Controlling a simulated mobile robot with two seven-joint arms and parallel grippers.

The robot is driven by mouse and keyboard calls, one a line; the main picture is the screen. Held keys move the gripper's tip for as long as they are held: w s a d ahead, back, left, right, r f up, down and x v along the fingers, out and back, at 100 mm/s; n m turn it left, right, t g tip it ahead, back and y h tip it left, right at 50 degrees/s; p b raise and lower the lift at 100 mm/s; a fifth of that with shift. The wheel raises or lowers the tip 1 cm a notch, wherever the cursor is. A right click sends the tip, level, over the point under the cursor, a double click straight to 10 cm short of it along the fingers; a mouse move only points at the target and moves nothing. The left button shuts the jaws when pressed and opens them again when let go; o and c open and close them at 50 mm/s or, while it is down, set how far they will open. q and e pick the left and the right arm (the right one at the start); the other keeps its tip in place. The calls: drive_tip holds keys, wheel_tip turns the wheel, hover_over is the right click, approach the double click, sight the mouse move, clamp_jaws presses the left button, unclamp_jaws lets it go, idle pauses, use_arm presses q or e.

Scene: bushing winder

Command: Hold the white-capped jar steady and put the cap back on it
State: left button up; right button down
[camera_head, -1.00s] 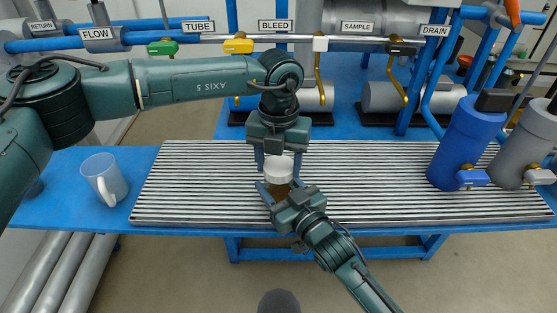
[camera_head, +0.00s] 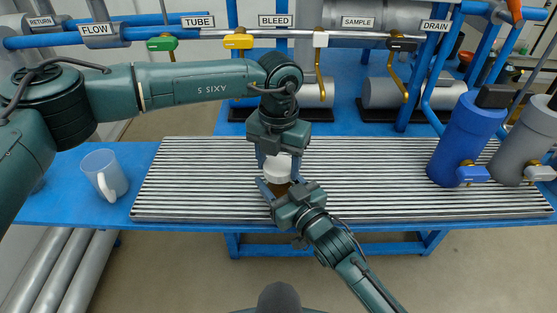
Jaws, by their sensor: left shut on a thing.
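The jar (camera_head: 279,188) stands upright on the slatted mat, its brown body partly hidden by my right gripper. The white cap (camera_head: 277,170) sits at the top of the jar; the picture is too small to tell how it is seated. My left gripper (camera_head: 278,162) comes down from above and is shut on the white cap, with a finger on each side. My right gripper (camera_head: 281,186) reaches in from the lower right, below the cap. Its fingers lie on both sides of the jar body and look shut on it.
The grey slatted mat (camera_head: 390,190) covers most of the blue bench (camera_head: 60,210). A pale mug (camera_head: 104,174) stands left of it. A blue bottle (camera_head: 466,140) and a grey bottle (camera_head: 522,145) stand at the right. Labelled pipes and valves run behind.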

use_arm(q)
drive_tip(key=m, duration=0.4)
drive_tip(key=shift+m, duration=0.3)
drive_tip(key=m, duration=0.4)
drive_tip(key=shift+w+a, duration=0.1)
drive_tip(key=m, duration=0.4)
drive_tip(key=shift+w+m, duration=0.1)
drive_tip(key=shift+m, duration=0.3)
drive_tip(key=m, duration=0.8)
drive_tip(key=shift+w, duration=0.15)
drive_tip(key=m, duration=0.4)
drive_tip(key=shift+m, duration=0.4)
drive_tip(key=m, duration=0.7)
drive_tip(key=shift+d, duration=0.25)
drive_tip(key=o, duration=0.9)
drive_tip(key=shift+f, duration=0.1)
